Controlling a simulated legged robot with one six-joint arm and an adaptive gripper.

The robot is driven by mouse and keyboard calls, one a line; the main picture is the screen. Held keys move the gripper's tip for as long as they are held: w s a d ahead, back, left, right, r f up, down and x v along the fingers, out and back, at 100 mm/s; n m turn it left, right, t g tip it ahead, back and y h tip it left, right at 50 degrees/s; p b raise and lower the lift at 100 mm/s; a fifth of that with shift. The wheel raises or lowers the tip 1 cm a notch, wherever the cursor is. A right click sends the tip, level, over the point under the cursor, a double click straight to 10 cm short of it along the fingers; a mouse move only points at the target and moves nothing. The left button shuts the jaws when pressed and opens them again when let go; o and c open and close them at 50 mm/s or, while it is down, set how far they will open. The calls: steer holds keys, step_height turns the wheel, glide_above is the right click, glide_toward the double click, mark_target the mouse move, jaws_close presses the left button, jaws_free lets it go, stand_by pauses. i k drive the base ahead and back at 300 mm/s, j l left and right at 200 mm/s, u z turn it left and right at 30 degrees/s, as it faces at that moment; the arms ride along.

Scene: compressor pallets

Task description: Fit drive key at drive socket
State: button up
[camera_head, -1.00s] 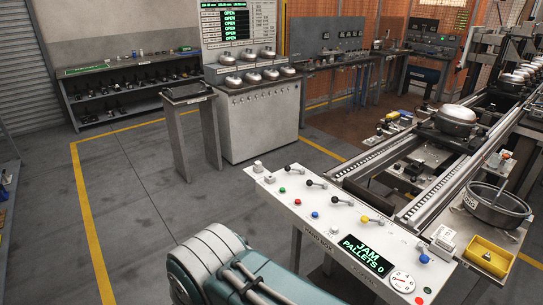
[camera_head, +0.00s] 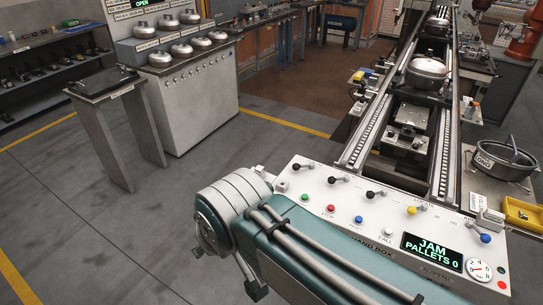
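I cannot pick out the drive key or the drive socket in the head view; no part is clearly recognisable as either. My teal arm reaches in from the bottom, and its rounded grey joint is left of the white control panel (camera_head: 345,203). The arm covers part of the panel's front left edge. My gripper is not in view. The panel carries black-knobbed levers, coloured buttons, a gauge (camera_head: 479,270) and a display (camera_head: 432,250) reading "JAM PALLETS 0".
A conveyor (camera_head: 367,135) runs away behind the panel, with a silver compressor (camera_head: 427,70) on it. A round pan (camera_head: 507,160) and yellow bin (camera_head: 523,213) stand at right. A small stand (camera_head: 147,125) and grey cabinet (camera_head: 195,98) stand at left. The left floor is clear.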

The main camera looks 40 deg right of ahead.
mark_target(259, 170)
steer(key=i+l+z, duration=0.35)
steer(key=i+z, duration=0.35)
steer(key=i, duration=0.2)
